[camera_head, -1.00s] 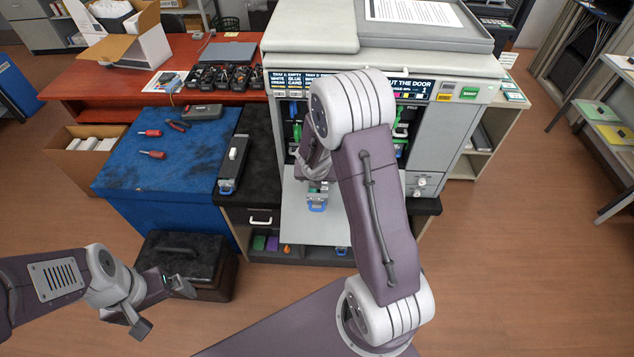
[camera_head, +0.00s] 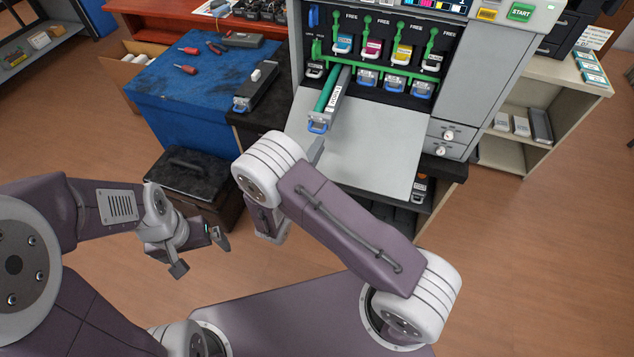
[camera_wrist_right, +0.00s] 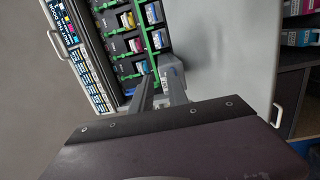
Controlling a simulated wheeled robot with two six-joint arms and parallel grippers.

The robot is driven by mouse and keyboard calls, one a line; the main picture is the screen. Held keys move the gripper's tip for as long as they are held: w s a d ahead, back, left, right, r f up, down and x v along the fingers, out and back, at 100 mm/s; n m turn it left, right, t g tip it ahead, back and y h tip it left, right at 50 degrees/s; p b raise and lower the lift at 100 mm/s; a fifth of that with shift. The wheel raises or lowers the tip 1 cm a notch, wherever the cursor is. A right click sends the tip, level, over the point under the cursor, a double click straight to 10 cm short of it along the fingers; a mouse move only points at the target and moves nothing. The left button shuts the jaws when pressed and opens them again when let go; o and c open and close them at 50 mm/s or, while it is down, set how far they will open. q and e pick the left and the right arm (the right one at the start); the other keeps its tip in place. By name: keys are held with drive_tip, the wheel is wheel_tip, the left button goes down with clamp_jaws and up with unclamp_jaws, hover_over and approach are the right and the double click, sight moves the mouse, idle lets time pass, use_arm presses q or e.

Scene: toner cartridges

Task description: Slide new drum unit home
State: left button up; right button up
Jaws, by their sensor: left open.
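The drum unit (camera_head: 332,100), a long grey and green bar with a white label and a blue handle, sticks out of the printer's (camera_head: 458,70) lower left slot, over the open door. My right gripper (camera_head: 317,150) is just in front of its handle, mostly hidden by my arm. In the right wrist view the two fingers of my right gripper (camera_wrist_right: 158,92) stand apart, pointing at the printer front, with no clear hold on anything. My left gripper (camera_head: 201,254) is open and empty, low at the left, away from the printer.
The printer door (camera_head: 375,165) lies folded down. Several coloured cartridges with blue handles sit in slots behind green levers. A blue mat (camera_head: 190,95) holds screwdrivers and a grey-black unit (camera_head: 258,88) lies beside it. A black case (camera_head: 190,172) stands below.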

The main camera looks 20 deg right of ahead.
sight(315, 131)
drive_tip(key=a+f+n+y, duration=0.1)
drive_tip(key=a+f, duration=0.2)
drive_tip(key=a, duration=0.1)
drive_tip(key=shift+t, duration=0.4)
drive_tip(key=x, duration=0.5)
drive_tip(key=b+x, duration=0.1)
drive_tip(key=x, duration=0.3)
drive_tip(key=shift+w+d+r, duration=0.15)
drive_tip(key=shift+w+r, duration=0.1)
drive_tip(key=shift+w, duration=0.1)
clamp_jaws()
idle(0.7)
